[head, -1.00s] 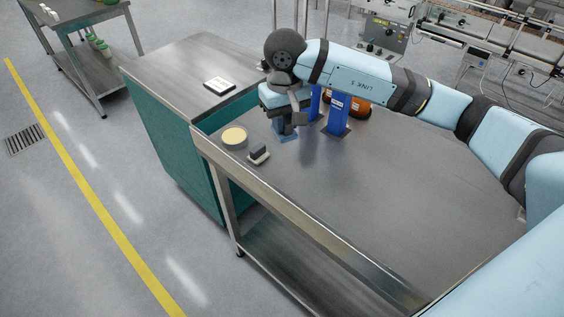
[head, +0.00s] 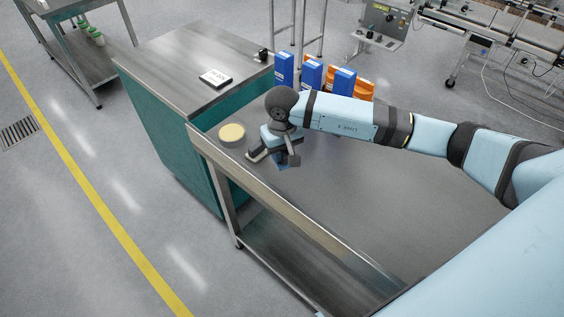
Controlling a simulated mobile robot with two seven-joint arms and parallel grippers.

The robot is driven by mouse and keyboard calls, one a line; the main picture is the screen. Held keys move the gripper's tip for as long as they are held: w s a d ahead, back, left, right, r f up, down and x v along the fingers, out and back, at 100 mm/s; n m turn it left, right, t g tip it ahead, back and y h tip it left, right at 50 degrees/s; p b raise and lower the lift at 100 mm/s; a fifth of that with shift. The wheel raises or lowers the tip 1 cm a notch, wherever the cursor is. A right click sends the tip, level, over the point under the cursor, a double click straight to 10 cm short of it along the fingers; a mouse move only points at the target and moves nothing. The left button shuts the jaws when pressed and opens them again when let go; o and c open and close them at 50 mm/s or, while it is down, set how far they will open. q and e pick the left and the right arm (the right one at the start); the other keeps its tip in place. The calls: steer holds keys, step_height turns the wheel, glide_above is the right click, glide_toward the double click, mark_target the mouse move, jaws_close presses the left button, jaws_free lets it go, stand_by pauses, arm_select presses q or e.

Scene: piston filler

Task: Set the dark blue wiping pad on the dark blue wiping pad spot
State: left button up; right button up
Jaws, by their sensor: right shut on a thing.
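My right gripper (head: 279,155) is low over the near left part of the grey table (head: 360,210), pointing down. It is shut on the dark blue wiping pad (head: 282,165), which shows as a small tilted blue patch below the fingers. The gripper hides part of the pad, and I cannot tell whether the pad touches the table. I cannot make out the dark blue wiping pad spot; the gripper and arm cover part of the table. My left gripper is not in view.
A round cream-topped tin (head: 231,135) stands left of the gripper. A small dark block on a pale base (head: 256,154) sits close beside it. Blue boxes (head: 312,74) and orange items (head: 360,90) stand at the back. A teal cabinet (head: 165,140) adjoins the table.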

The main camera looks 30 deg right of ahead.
mark_target(282, 174)
step_height(282, 174, down, 5)
steer(key=shift+r, duration=0.2)
steer(key=shift+f, duration=0.3)
steer(key=shift+f, duration=0.2)
steer(key=o, duration=0.9)
steer(key=shift+r, duration=0.1)
